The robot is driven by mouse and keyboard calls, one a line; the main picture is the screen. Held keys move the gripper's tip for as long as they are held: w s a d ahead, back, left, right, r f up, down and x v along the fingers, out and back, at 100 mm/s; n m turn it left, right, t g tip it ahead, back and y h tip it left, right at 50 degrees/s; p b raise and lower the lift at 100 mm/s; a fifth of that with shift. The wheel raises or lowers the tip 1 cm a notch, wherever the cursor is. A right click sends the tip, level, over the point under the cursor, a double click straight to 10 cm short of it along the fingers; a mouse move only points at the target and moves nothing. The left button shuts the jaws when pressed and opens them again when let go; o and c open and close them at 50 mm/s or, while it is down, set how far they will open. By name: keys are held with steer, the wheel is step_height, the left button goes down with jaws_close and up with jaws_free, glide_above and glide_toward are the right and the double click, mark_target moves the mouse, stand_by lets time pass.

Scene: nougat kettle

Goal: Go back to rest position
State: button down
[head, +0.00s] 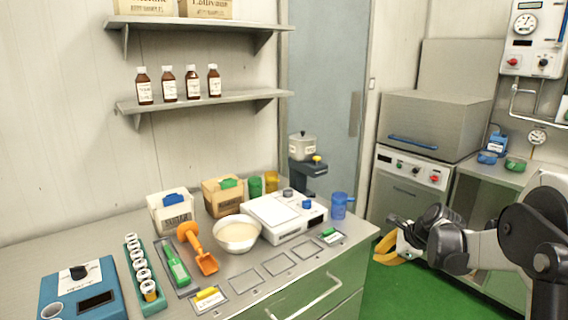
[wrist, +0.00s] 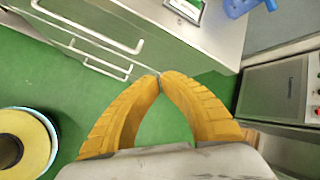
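My gripper (head: 384,252) is at the right in the head view, in front of the bench's right end and over the green floor. In the wrist view its two yellow fingers (wrist: 159,80) meet at the tips, with only green floor showing between them. It is shut and holds nothing. The fingers are clear of the bench and its drawers.
The steel bench (head: 330,252) carries a bowl (head: 237,234), a white scale (head: 287,217), an orange scoop (head: 199,251) and a blue jug (head: 339,206). Drawer handles (wrist: 90,60) stick out near my gripper. A steel machine (head: 408,187) stands behind. Green floor (head: 400,292) is open.

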steer(key=s+a+r+n+h, duration=0.1)
steer(key=s+a+r+n, duration=0.35)
steer(key=s, duration=0.45)
steer(key=s+a+r+n+h, duration=0.1)
steer(key=s+a+r+n, duration=0.3)
steer(key=s+r+n, duration=0.3)
steer(key=s+a+f+n+h, duration=0.1)
steer(key=s+n, duration=0.4)
steer(key=s, duration=0.4)
steer(key=s+a+f+n, duration=0.1)
steer(key=s+n, duration=0.3)
steer(key=s, duration=0.5)
steer(key=shift+s+f+n+t+h, duration=0.15)
steer(key=shift+f+n+t+h, duration=0.2)
steer(key=shift+f, duration=0.35)
